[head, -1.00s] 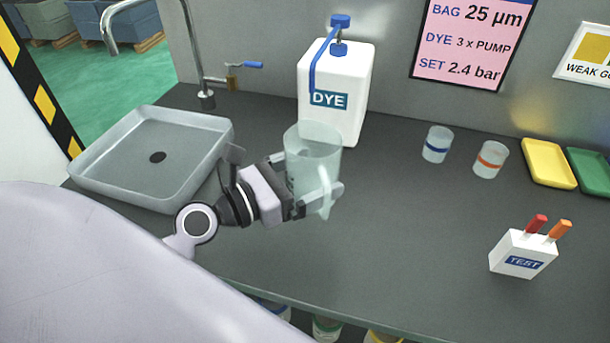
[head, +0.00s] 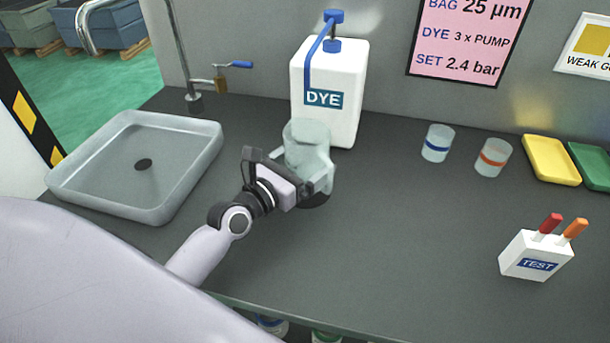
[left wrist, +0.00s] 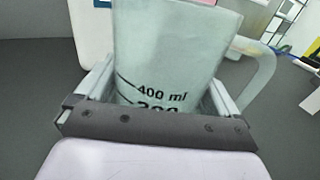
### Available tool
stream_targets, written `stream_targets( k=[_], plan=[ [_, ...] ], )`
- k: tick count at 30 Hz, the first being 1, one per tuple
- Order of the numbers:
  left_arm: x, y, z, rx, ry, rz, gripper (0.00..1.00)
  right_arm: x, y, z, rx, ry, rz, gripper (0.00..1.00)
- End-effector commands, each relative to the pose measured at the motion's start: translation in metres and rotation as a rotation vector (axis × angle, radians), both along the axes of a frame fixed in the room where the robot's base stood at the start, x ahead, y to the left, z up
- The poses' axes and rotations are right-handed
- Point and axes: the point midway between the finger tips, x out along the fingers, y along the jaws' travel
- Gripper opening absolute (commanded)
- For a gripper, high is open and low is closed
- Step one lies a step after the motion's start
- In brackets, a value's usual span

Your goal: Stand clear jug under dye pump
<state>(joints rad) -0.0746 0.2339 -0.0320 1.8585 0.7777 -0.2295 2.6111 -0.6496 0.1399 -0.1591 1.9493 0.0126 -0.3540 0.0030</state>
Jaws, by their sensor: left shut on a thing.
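The clear jug (head: 306,148) is upright in front of the white dye bottle (head: 345,75), with a dark shadow on the bench beneath it. My left gripper (head: 307,178) is shut on the jug from the front. In the left wrist view the jug (left wrist: 170,50) stands between the two fingers (left wrist: 160,98), with its 400 ml mark facing me and its handle at the right. The blue dye pump (head: 332,30) tops the bottle, and its spout tube runs down the bottle's left front. I cannot tell whether the jug touches the bench. My right gripper is not in view.
A grey sink (head: 190,170) with a tap is at the left. Two small cups, blue-banded (head: 437,143) and orange-banded (head: 492,158), stand to the right. Yellow (head: 550,160) and green trays and a white TEST box (head: 534,255) are farther right. The middle bench is clear.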

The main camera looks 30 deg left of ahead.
Motion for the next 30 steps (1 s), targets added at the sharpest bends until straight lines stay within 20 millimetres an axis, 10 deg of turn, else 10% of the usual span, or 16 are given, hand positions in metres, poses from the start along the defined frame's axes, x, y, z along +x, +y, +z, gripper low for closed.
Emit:
stream_targets(
  k=[17, 18, 30],
  plan=[
    [0.0, 0.0, -0.03, 0.0, 0.001, 0.0, 0.64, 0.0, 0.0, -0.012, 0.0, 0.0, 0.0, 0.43],
    [0.0, 0.0, -0.029, 0.001, 0.002, 0.0, 1.0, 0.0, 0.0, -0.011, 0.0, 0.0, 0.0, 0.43],
    [-0.007, 0.002, -0.027, 0.0, 0.003, 0.0, 1.0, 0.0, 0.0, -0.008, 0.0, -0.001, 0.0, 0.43]
  ],
)
